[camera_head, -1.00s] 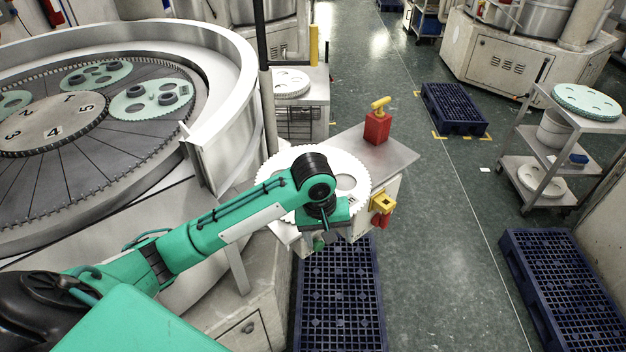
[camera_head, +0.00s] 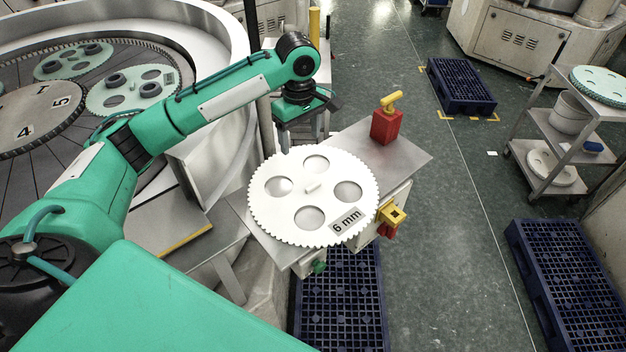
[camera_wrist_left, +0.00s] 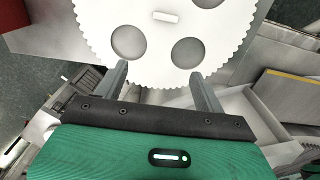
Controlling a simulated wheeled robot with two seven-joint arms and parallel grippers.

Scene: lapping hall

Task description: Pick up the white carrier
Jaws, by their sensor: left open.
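The white carrier (camera_head: 314,192) is a flat toothed disc with several round holes, a small raised bar at its middle and a "6 mm" label. My left gripper (camera_head: 300,122) is open and empty, above and beyond the far rim of the carrier in the head view. My right gripper is not in view.
A red block with a yellow handle (camera_head: 386,125) stands on the stand's top (camera_head: 405,158) beyond the carrier. A yellow-and-red fitting (camera_head: 391,214) is at its side. The big round machine (camera_head: 215,75) is on the left. A cart (camera_head: 545,135) and blue pallets stand on the right.

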